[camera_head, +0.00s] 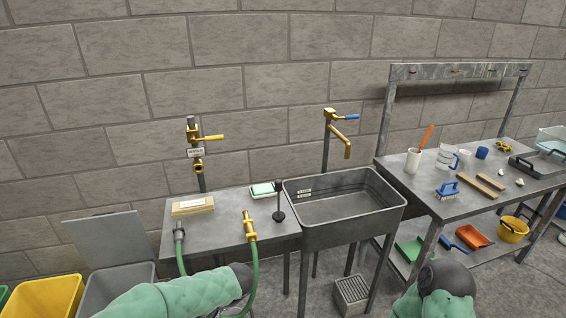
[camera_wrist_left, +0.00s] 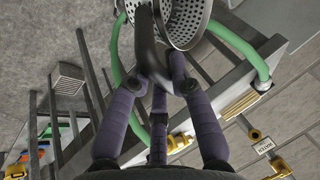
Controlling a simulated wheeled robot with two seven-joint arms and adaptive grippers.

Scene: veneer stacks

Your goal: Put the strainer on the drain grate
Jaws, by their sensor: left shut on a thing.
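The strainer (camera_wrist_left: 186,22) is a perforated metal bowl at the top of the left wrist view, partly cut off. My left gripper (camera_wrist_left: 157,78) is shut on its dark handle (camera_wrist_left: 148,38), with the bowl beyond the fingers. In the head view my left arm comes in from the bottom left, but its fingers and the strainer do not show. The drain grate appears to be the grey slatted block (camera_head: 351,293) on the floor below the sink, apart from the strainer; it also shows in the left wrist view (camera_wrist_left: 68,78). My right gripper's fingers do not show.
A deep grey sink (camera_head: 343,207) stands above the slatted block, with table legs around it. A metal table (camera_head: 222,232) holds a green hose (camera_head: 254,268) with a brass end. A workbench (camera_head: 437,203) stands right; yellow (camera_head: 45,299) and grey bins are at left.

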